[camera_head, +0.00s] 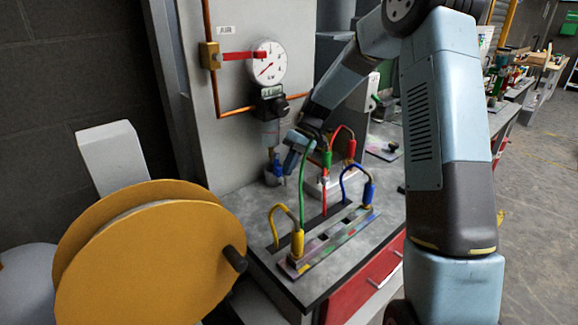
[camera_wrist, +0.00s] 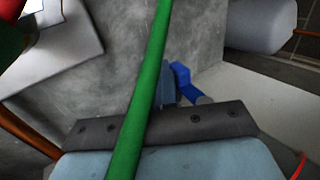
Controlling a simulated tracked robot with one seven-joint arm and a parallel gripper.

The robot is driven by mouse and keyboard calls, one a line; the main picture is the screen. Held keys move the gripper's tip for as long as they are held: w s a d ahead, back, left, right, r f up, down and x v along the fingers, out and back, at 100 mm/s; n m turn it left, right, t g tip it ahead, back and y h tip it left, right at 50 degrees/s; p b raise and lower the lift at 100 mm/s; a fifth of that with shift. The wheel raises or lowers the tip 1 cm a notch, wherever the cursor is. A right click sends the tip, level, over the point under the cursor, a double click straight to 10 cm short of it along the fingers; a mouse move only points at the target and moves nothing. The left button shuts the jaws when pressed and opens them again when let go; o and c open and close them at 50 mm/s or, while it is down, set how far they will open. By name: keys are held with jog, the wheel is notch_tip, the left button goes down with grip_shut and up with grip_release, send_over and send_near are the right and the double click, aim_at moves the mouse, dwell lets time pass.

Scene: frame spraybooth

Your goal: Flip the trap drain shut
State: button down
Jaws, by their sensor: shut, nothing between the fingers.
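The trap (camera_head: 270,132) hangs below the round gauge on the grey panel, with its blue drain (camera_head: 278,166) at the bottom. In the wrist view, the bright blue drain (camera_wrist: 182,76) is a bent piece beside a short grey stub. My gripper (camera_head: 288,169) is shut and empty, pointing down just right of the drain. In the wrist view my gripper's fingers (camera_wrist: 168,86) appear close beside the blue piece; I cannot tell whether they touch. A green hose (camera_wrist: 149,65) crosses in front of the gripper and hides part of it.
The green hose (camera_head: 303,190) arches close to my wrist. Yellow (camera_head: 297,243), red and blue plugs stand in a strip on the bench. A small cup (camera_head: 271,179) sits under the drain. A large yellow reel (camera_head: 140,265) stands at front left.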

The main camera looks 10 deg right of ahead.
jog(key=shift+a+y, duration=0.1)
jog(key=shift+y, duration=0.2)
jog(key=shift+r, duration=0.45)
jog(key=s+d+r, duration=0.3)
jog(key=s+r, duration=0.9)
jog(key=s, duration=0.1)
jog(key=shift+s, duration=0.4)
